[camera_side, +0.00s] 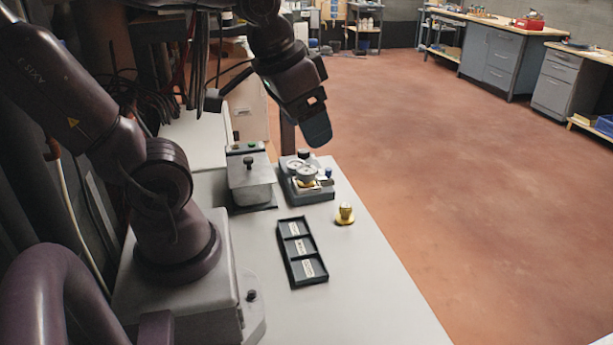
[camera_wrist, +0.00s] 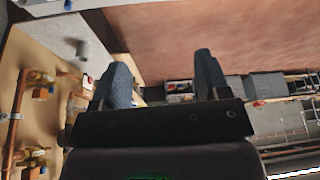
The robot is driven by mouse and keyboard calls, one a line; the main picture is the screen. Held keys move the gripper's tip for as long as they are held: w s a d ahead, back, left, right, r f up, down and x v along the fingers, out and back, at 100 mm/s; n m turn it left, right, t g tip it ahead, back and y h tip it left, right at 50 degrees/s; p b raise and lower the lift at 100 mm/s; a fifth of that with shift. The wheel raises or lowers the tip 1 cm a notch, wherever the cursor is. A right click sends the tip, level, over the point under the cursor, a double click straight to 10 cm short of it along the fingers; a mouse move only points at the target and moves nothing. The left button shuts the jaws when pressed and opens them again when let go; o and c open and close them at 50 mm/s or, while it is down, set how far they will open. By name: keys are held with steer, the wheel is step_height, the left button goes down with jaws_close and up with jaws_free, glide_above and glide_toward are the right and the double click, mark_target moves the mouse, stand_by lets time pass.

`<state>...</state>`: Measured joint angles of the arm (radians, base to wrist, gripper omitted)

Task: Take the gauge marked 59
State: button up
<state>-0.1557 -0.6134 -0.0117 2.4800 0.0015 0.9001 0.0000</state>
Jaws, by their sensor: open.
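Round pale gauges (camera_side: 305,171) sit in a cluster on a dark grey block at the far end of the table in the side view. Their markings are too small to read, so I cannot tell which one bears 59. My gripper (camera_side: 316,134) hangs in the air above and beyond this cluster, apart from it. In the wrist view my gripper (camera_wrist: 160,75) has its two dark fingers spread with nothing between them. No gauge can be made out in the wrist view.
A black tray (camera_side: 281,240) with three labelled compartments lies on the table (camera_side: 365,285). A brass fitting (camera_side: 345,214) stands right of it. A grey metal box with a knobbed lid (camera_side: 250,182) is left of the gauges. Copper pipes (camera_wrist: 18,115) show in the wrist view. The front table is clear.

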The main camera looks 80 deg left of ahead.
steer(key=w+a+f+n+g, duration=0.1)
steer(key=w+a+f+g, duration=0.15)
steer(key=a, duration=0.35)
steer(key=m+g, duration=0.2)
steer(key=m, duration=2.1)
glide_above(306, 169)
step_height(306, 169, down, 13)
steer(key=shift+t+y, duration=0.25)
steer(key=shift+y, duration=0.15)
steer(key=f, duration=0.6)
steer(key=shift+w+f, duration=0.25)
steer(key=shift+f, duration=0.05)
step_height(306, 169, down, 5)
steer(key=shift+s+a+f, duration=0.1)
steer(key=shift+s, duration=0.05)
